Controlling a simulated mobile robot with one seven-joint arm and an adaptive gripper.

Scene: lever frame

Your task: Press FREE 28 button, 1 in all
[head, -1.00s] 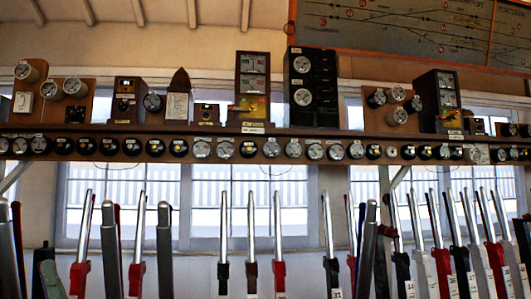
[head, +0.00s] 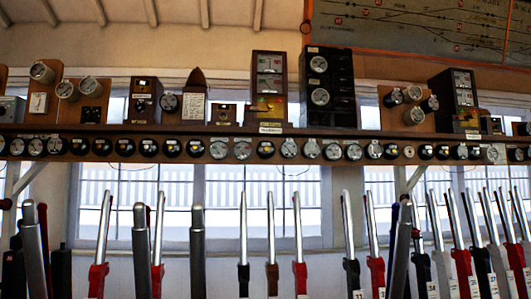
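I cannot pick out the FREE 28 button, because the labels are too small to read. Several boxed instruments stand on a long wooden shelf (head: 400,136), and some carry small round fittings. These include a small brown box (head: 223,115), a taller brown box (head: 145,100) with a round dial beside it, and a dark box (head: 457,100) at the right. Along the shelf's front edge runs a row of round black and white indicators (head: 241,150). My gripper is not in view.
A row of levers with metal handles and red, black or blue lower parts (head: 299,255) crosses the bottom. Thicker grey handles (head: 197,245) stand nearer. Windows (head: 265,200) lie behind. A track diagram (head: 430,30) hangs at the upper right.

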